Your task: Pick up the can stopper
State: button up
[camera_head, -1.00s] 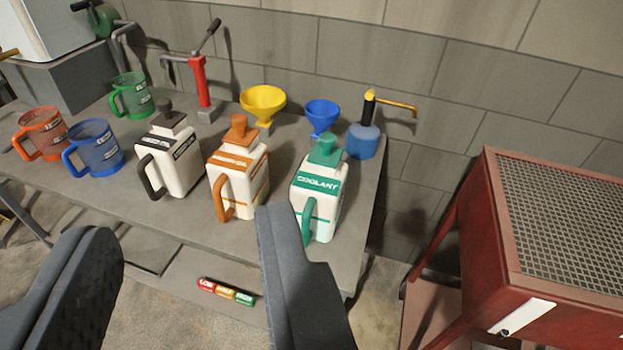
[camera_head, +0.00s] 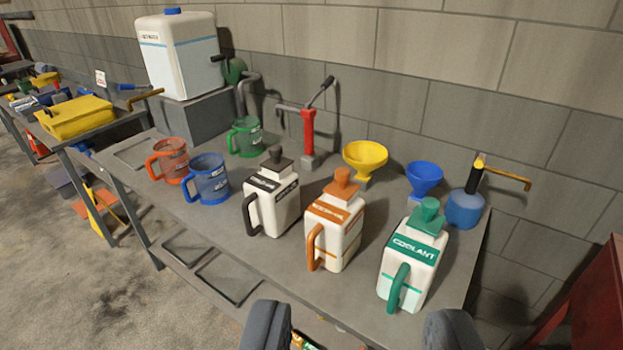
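Three white cans with handles stand upright on the grey bench, each topped by a stopper. The left can (camera_head: 272,207) has a black stopper (camera_head: 277,156). The middle can (camera_head: 336,232) has an orange stopper (camera_head: 343,181). The right can (camera_head: 411,262), marked COOLANT, has a green stopper (camera_head: 430,211). I cannot tell which stopper is the can stopper. My gripper (camera_head: 358,328) is open at the bottom of the picture, its fingers apart. It appears nearer to me than the cans and touches none of them.
Orange (camera_head: 172,161), blue (camera_head: 208,181) and green (camera_head: 246,138) jugs stand left of the cans. A red pump (camera_head: 308,133), yellow funnel (camera_head: 364,158), blue funnel (camera_head: 424,178) and blue oiler (camera_head: 464,208) stand behind. A large white tank (camera_head: 180,55) is at the back left.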

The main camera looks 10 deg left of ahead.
aim_at(276, 164)
jog(key=z, duration=0.25)
jog(key=k, duration=0.3)
jog(key=u, duration=0.6)
jog(key=i, duration=1.75)
jog(key=z, duration=0.7)
